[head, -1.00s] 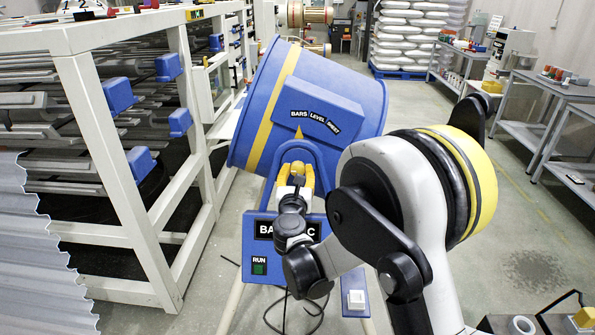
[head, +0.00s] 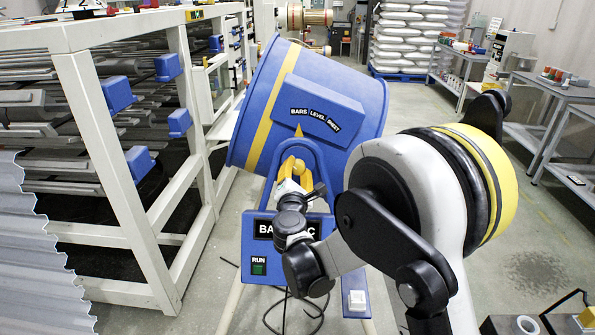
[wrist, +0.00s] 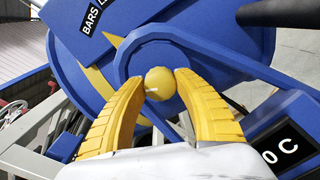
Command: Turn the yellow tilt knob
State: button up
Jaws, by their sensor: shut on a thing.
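The yellow tilt knob (wrist: 160,83) is a round ball on the blue pivot housing of the drum (wrist: 200,30). My gripper (wrist: 161,80) is shut on it, with one yellow finger on each side. In the head view my gripper (head: 294,170) is at the front of the blue drum (head: 345,95), and the knob is hard to tell apart from the yellow fingers. The drum is tilted, its yellow-banded end to the left. A label plate (head: 316,119) reads BARS, LEVEL, SHEET. A yellow pointer (head: 299,131) stands below it, nearest BARS.
A control box (head: 258,228) with a green RUN button (head: 258,268) is below my gripper. A white rack (head: 110,150) of bars stands left, with corrugated sheet (head: 40,240) in front. Grey tables (head: 560,125) stand right. A black cable (head: 290,310) lies on the floor.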

jog(key=m, duration=0.4)
jog(key=shift+m+b, duration=0.3)
jog(key=shift+m, duration=2.3)
jog(key=o, duration=1.2)
jog(key=shift+s, duration=0.1)
jog(key=s, duration=1.1)
jog(key=shift+s+a, duration=0.2)
jog(key=shift+s, duration=0.2)
